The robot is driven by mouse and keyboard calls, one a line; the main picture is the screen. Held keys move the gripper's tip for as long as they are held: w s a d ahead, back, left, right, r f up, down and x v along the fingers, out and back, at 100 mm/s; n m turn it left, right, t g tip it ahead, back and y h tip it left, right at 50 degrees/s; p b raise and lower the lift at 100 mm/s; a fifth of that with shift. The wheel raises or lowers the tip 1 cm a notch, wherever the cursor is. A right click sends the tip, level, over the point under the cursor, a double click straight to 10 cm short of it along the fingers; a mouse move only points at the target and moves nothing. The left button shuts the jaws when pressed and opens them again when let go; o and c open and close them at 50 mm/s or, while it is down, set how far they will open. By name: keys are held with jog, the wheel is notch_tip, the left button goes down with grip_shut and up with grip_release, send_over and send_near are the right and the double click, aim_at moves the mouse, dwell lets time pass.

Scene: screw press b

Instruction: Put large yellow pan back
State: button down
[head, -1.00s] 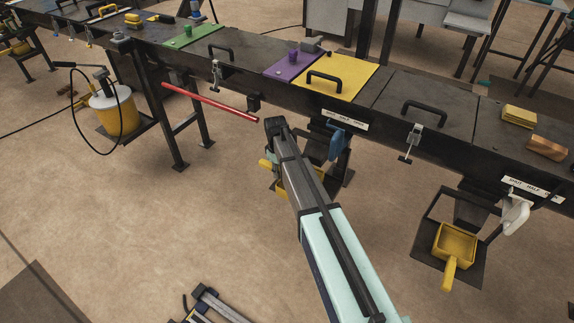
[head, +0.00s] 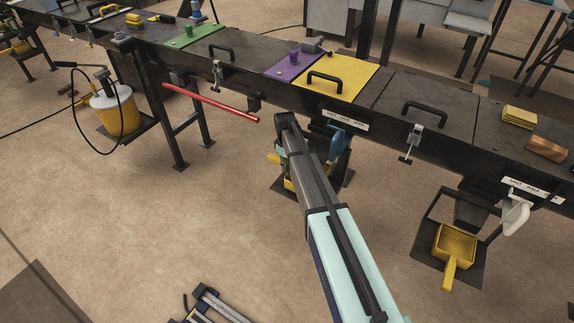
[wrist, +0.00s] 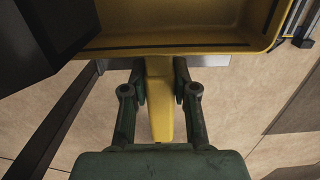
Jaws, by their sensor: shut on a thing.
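The large yellow pan (wrist: 180,28) fills the top of the wrist view, its open tray facing the camera. My gripper (wrist: 160,85) is shut on the pan's yellow handle (wrist: 160,110), with a finger on each side of it. In the head view my arm hides most of this pan; a yellow part (head: 274,158) of it shows just left of the arm, below the press's front edge. Whether the pan rests on a support or hangs free cannot be told.
Another yellow pan (head: 456,242) sits on a dark low shelf at the right. The long dark press (head: 430,95) runs across the back, with a yellow plate (head: 350,82) on top. A red bar (head: 210,103) sticks out at the left. The brown floor in front is largely clear.

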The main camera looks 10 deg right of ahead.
jog(key=shift+f, duration=0.3)
jog(key=shift+f, duration=0.3)
jog(key=c, duration=0.9)
grip_release()
notch_tip(320, 180, up, 13)
jog(key=shift+w+a, duration=0.15)
jog(key=shift+a, duration=0.1)
jog(key=shift+r, duration=0.1)
